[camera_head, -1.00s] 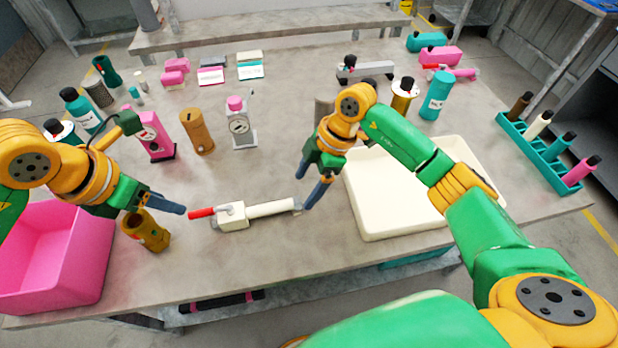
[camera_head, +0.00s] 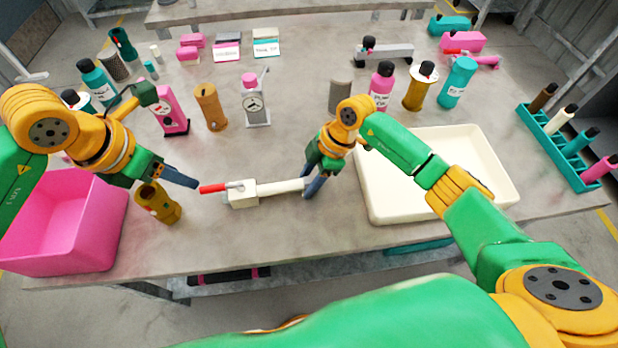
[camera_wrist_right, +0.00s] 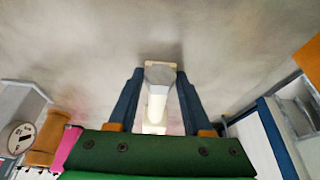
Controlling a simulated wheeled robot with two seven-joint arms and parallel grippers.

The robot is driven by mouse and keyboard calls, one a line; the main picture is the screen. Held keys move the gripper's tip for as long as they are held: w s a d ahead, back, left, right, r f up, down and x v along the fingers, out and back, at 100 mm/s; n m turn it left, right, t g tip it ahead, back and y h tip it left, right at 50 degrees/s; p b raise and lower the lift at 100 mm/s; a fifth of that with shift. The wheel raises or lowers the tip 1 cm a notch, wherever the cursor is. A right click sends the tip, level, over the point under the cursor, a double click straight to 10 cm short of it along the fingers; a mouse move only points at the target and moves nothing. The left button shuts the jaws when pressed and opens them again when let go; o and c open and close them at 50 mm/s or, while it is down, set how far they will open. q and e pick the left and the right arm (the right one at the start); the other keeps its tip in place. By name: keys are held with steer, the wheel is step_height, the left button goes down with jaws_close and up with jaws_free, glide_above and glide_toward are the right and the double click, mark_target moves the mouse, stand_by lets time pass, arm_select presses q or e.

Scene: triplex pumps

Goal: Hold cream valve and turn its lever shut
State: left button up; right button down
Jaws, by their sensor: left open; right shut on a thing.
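The cream valve (camera_head: 242,194) lies flat on the grey table, its pipe (camera_head: 275,187) pointing right and its red lever (camera_head: 213,188) pointing left, in line with the pipe. My right gripper (camera_head: 309,190) is shut on the right end of the cream valve's pipe. In the right wrist view the pipe (camera_wrist_right: 157,105) runs between the two blue fingers of this gripper (camera_wrist_right: 160,72). My left gripper (camera_head: 194,183) is open and empty, its fingertips just left of the lever's red tip. I cannot tell whether they touch it.
A cream tray (camera_head: 437,212) lies right of the valve. Bottles and a gauge block (camera_head: 255,107) stand behind. The table in front of the valve is clear.

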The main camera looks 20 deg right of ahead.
mark_target(211, 187)
arm_select(q)
steer(key=shift+o, duration=0.2)
steer(key=f+m, duration=0.3)
steer(key=w+d+f+m+h, duration=0.1)
steer(key=f+m, duration=0.2)
steer(key=m, duration=0.1)
steer(key=w+d+f+m+g, duration=0.1)
steer(key=f+m, duration=0.2)
steer(key=shift+w+d+h, duration=0.2)
steer(key=shift+w+h, duration=0.05)
steer(key=shift+h, duration=0.15)
steer(key=shift+r, duration=0.1)
jaws_close()
stand_by(1.2)
